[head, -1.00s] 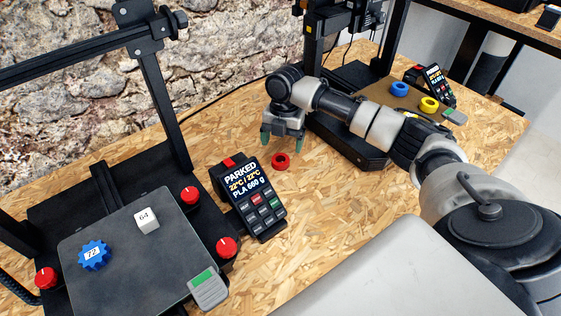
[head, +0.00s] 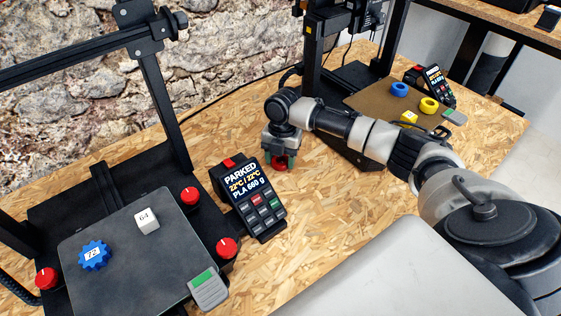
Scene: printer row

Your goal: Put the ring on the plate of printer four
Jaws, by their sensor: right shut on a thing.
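My right gripper (head: 280,164) points down at the table between the two printers. It is shut on the red ring (head: 279,162), which is partly hidden between the fingers at table level. The near printer's dark plate (head: 130,275) at the left bears a white cube marked 64 and a blue gear-shaped piece. I cannot read a printer number on either machine. My left gripper is out of view.
A control panel (head: 252,205) reading PARKED stands just left of my right gripper. Red knobs (head: 227,247) sit around the near plate's corners, with a grey and green tag (head: 208,289) at its front edge. Another panel (head: 439,84) stands beside the far printer. Bare wooden table lies in front.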

